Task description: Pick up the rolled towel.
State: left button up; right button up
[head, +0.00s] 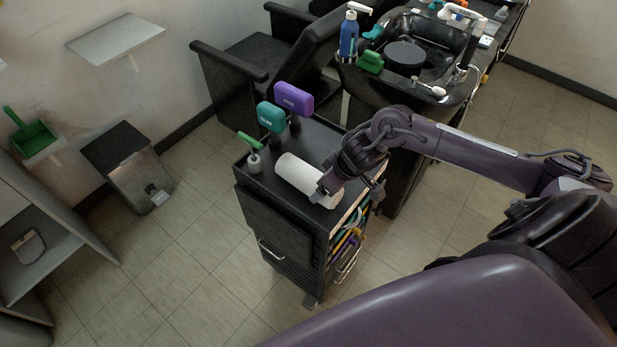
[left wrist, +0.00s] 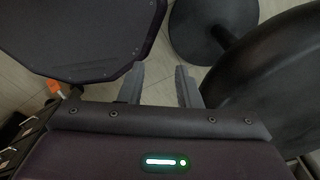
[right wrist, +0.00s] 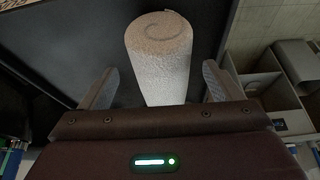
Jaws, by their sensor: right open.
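The rolled towel (head: 306,179) is a white roll lying on the black top of a trolley (head: 224,172). Its spiral end shows in the right wrist view, with the towel (right wrist: 160,62) between the lines of my two fingers. My right gripper (head: 342,202) is open at the towel's near right end. In the right wrist view, the right gripper (right wrist: 160,84) has a visible gap on both sides of the towel. My left gripper (left wrist: 158,86) is open and empty over floor in the left wrist view, and is outside the head view.
Teal (head: 271,117) and purple (head: 293,99) brushes and a green-handled brush (head: 251,147) stand at the trolley's far and left edges. A black basin counter (head: 405,80) with a blue bottle (head: 349,35) stands behind. A black chair (head: 265,60) is at the back. Floor is clear left of the trolley.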

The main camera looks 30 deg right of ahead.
aim_at(302, 175)
jog(key=w+f, duration=0.1)
jog(key=w+a+f, duration=0.1)
jog(key=shift+f, duration=0.3)
jog(key=shift+w+f, duration=0.15)
jog(key=shift+f, duration=0.45)
jog(key=c, duration=0.6)
pick_arm(q)
jog(key=shift+w+r, duration=0.3)
jog(key=shift+w, duration=0.55)
pick_arm(e)
jog(key=c, duration=0.5)
